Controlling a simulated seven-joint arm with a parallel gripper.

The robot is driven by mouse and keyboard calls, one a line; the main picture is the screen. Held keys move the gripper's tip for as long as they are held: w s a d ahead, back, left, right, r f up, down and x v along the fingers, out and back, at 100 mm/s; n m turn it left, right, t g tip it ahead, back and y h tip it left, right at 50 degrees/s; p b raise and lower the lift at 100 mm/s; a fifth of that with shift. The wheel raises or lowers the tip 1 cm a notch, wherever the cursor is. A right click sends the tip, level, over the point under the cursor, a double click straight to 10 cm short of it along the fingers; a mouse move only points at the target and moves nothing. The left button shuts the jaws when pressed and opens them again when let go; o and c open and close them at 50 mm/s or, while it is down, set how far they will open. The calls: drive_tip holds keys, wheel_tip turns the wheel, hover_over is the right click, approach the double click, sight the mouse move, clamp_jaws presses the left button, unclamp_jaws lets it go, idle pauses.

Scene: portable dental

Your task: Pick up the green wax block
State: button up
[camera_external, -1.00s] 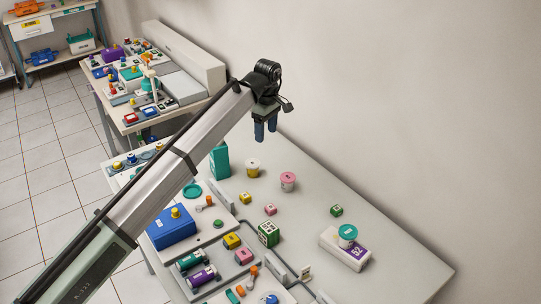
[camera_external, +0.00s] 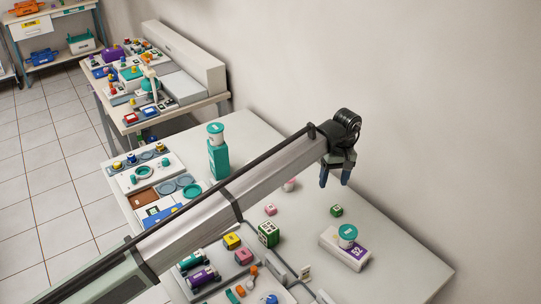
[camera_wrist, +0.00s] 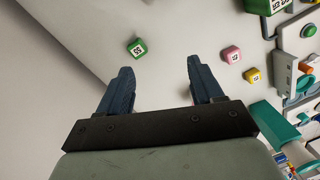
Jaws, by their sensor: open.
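My gripper (camera_external: 335,182) is open and empty, raised above the table. In the wrist view its two blue fingers (camera_wrist: 158,70) stand apart with nothing between them.
The white box (camera_external: 345,250) carries the teal-lidded cup (camera_external: 347,232). A pink block (camera_external: 271,210) lies left of the small green block; a pink cup is mostly hidden by my arm. A teal bottle (camera_external: 217,155) stands farther back. Bare table surrounds the small green block.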

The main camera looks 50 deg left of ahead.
drive_tip(key=w+m, duration=0.1)
drive_tip(key=m, duration=0.2)
drive_tip(key=m+t, duration=0.1)
drive_tip(key=m, duration=2.8)
hover_over(337, 208)
drive_tip(key=f, duration=0.9)
drive_tip(key=shift+w+d+f, duration=0.15)
drive_tip(key=shift+d+f, duration=0.1)
drive_tip(key=shift+f, duration=0.15)
drive_tip(key=shift+s+a+f, duration=0.1)
drive_tip(key=shift+s+f, duration=0.05)
drive_tip(key=shift+f, duration=1.15)
drive_tip(key=shift+s+a+f, duration=0.1)
drive_tip(key=shift+f, duration=1.2)
